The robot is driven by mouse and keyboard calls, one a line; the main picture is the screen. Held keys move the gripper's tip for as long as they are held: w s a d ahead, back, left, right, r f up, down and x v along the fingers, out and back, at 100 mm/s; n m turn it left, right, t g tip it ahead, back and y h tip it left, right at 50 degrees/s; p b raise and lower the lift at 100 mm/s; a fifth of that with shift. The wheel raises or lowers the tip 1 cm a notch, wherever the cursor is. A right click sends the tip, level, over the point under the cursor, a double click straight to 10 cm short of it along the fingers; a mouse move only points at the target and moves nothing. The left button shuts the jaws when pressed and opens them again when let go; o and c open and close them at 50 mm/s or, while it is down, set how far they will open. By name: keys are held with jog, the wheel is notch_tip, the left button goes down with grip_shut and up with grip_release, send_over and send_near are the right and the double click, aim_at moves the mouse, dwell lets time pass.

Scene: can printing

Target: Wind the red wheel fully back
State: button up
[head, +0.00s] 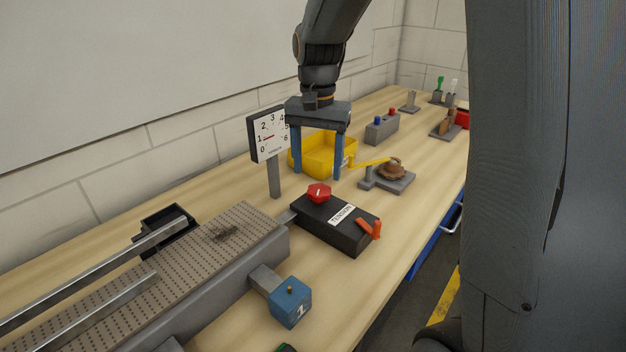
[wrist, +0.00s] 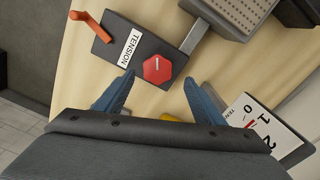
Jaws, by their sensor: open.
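The red wheel (head: 319,192) is a hexagonal knob on top of a black box labelled TENSION (head: 335,226). In the wrist view the red wheel (wrist: 157,69) shows a pale line on its top. My gripper (head: 317,174) points down, open and empty, above and behind the box. In the wrist view its blue fingers (wrist: 158,92) stand apart, with the wheel beyond and between their tips. The dial (head: 271,137) stands on a post behind the box; its red needle is near 1.
A perforated conveyor bed (head: 205,256) and a blue block (head: 290,302) lie to the left and front. A yellow bin (head: 325,153) and a brown part on a grey stand (head: 394,178) are behind.

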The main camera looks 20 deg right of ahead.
aim_at(319, 189)
jog(key=f, duration=0.3)
jog(key=f+p, duration=0.1)
jog(key=f, duration=0.1)
jog(key=shift+s+d+f, duration=0.1)
jog(key=shift+d+f, duration=0.2)
jog(key=c, duration=1)
